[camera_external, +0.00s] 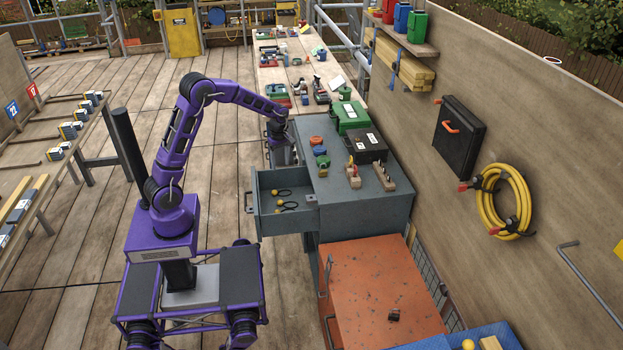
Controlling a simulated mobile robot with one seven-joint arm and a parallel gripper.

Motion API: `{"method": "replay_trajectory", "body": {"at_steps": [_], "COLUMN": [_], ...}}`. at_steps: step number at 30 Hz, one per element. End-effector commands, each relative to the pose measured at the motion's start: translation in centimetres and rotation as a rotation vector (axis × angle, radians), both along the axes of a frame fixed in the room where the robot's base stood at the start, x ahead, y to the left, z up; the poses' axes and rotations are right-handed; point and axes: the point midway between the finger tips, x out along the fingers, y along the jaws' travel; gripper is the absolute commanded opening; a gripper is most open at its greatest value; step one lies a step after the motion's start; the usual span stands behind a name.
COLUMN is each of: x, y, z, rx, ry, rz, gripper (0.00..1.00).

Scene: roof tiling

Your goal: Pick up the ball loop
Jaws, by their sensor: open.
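Two ball loops, each a small yellow ball with a dark loop, lie in the open drawer (258,212) of the grey cabinet. One ball loop (276,193) lies further back, and the other ball loop (280,210) lies nearer the front. My gripper (285,160) is at the end of the purple arm, behind the drawer beside the cabinet's far left edge. It is apart from both ball loops and looks empty. Its fingertips are small and partly hidden by the arm and cabinet.
The grey cabinet top (375,213) holds a green case (347,117), a black case (367,146), colored rolls and small wooden blocks. An orange-topped cabinet (375,285) stands in front. A long cluttered workbench extends behind.

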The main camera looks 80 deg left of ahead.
Motion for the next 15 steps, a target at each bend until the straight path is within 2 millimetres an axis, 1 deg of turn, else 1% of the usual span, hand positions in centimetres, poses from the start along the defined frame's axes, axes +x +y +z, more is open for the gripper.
{"method": "replay_trajectory", "body": {"at_steps": [4,7,11,15], "x": [-0.1,-0.3,-0.9,-1.5], "y": [0.1,0.3,0.6,0.9], "z": [-0.5,-1.6,-3.9,-6.3], "rx": [0.000,-0.001,-0.004,-0.004], "ry": [0.001,0.001,0.000,-0.002], "rz": [-0.042,-0.167,-0.449,-0.799], "gripper": [0.67,0.67,0.67,0.67]}}
